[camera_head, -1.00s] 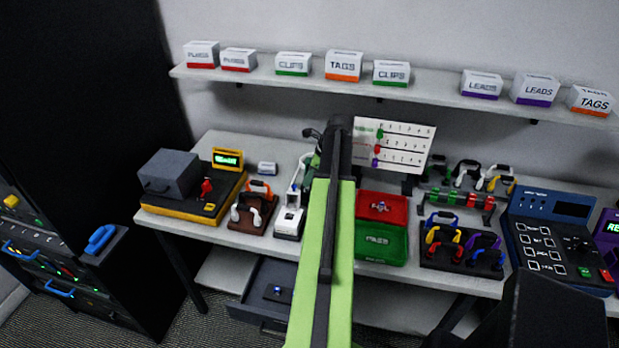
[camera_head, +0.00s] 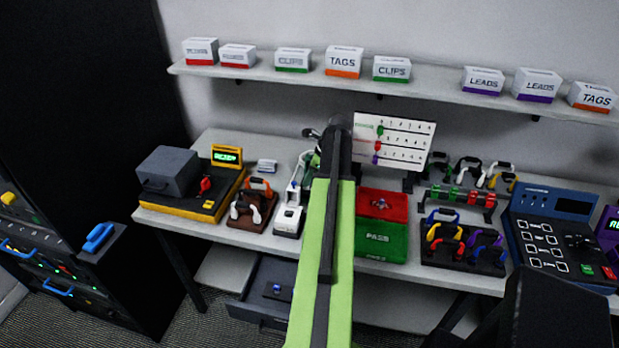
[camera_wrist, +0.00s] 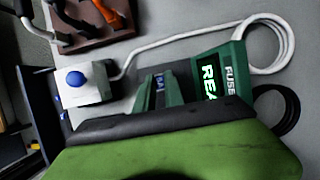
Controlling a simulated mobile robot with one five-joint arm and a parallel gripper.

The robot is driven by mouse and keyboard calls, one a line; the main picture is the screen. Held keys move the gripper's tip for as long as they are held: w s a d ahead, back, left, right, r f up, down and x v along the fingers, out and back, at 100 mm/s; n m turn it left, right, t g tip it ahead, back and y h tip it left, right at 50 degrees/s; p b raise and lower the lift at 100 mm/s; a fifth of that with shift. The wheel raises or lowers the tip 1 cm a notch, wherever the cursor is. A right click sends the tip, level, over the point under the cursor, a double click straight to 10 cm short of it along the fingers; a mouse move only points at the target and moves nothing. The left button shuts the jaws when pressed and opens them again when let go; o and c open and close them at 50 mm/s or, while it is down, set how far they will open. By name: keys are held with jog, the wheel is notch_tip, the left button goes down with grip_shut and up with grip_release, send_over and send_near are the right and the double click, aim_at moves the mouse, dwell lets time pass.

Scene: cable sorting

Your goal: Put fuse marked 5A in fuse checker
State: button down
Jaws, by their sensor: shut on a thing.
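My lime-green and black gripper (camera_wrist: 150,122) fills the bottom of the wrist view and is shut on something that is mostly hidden. The fuse checker (camera_wrist: 232,84) is dark green, with a lit display starting "REA" and the word "FUSE". It lies just beyond the gripper. A small blue-and-white marking shows between two green uprights there, too small to read surely as 5A. I cannot tell whether it is on the held piece or in the checker. In the head view my arm covers the gripper's tip and most of the checker (camera_head: 314,160).
A white box with a blue button (camera_wrist: 85,82) and its white cable stand left of the checker. A red tray (camera_head: 370,197), a green PASS tray (camera_head: 368,240) and a rack of coloured plugs (camera_head: 455,262) stand right of my arm. An open drawer (camera_head: 255,305) hangs below the table.

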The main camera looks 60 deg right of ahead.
jog(key=shift+f, duration=0.15)
dwell(0.3)
jog(key=c, duration=1.3)
grip_release()
jog(key=shift+c, duration=0.2)
jog(key=o, duration=0.5)
jog(key=shift+o, duration=0.2)
notch_tip(320, 180, up, 8)
jog(key=p, duration=0.8)
